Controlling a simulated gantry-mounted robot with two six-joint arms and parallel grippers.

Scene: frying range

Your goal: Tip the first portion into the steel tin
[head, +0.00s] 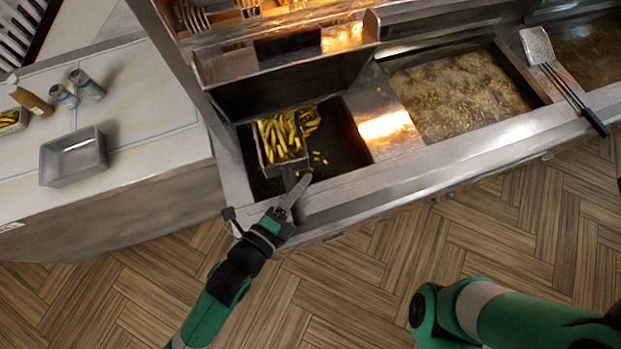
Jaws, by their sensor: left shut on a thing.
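The steel tin (73,158) stands on the white counter at the left and looks empty. A basket (264,160) of yellow fries (280,136) sits in the dark well of the frying range. More fries lie loose in the well beside the basket. My left gripper (290,197) is at the front edge of the range, shut on the basket's handle (302,182). My own wrist hides part of the grip. The right arm shows at the lower right, but its gripper is not in view.
A fryer vat of bubbling oil (460,90) lies to the right, with a skimmer (538,46) across the range beyond it. Two small shakers (87,85), a bottle (31,98) and another container of fries (12,121) stand behind the tin. The counter right of the tin is clear.

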